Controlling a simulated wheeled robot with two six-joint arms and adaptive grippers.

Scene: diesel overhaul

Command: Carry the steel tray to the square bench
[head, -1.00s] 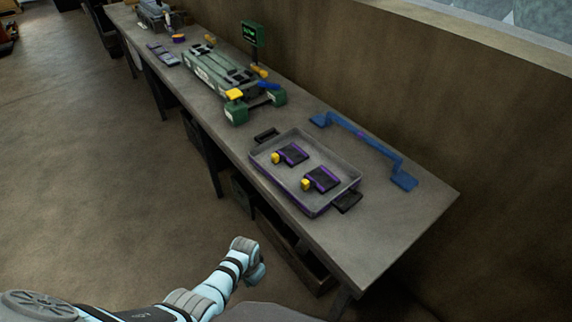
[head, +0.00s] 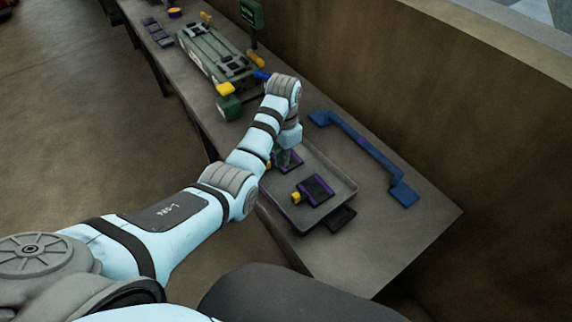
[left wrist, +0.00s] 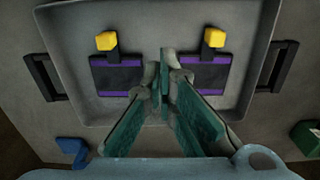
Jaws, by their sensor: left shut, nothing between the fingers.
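The grey steel tray (head: 341,180) lies on the long bench, partly hidden by my left arm in the head view. It holds two black and purple blocks with yellow knobs; the nearer block (head: 315,189) shows clearly. In the left wrist view the tray (left wrist: 185,20) has a black handle (left wrist: 45,77) at the left and another (left wrist: 277,66) at the right. My left gripper (head: 287,160) is over the tray; in the left wrist view its fingers (left wrist: 165,60) are shut and empty between the two blocks. My right gripper is not in view. I cannot identify a square bench.
A blue bracket (head: 365,150) lies on the bench behind the tray, near the wall. A green and grey fixture (head: 218,55) stands farther along the bench, with a small green screen (head: 251,14). The bench's near right corner (head: 400,240) is bare.

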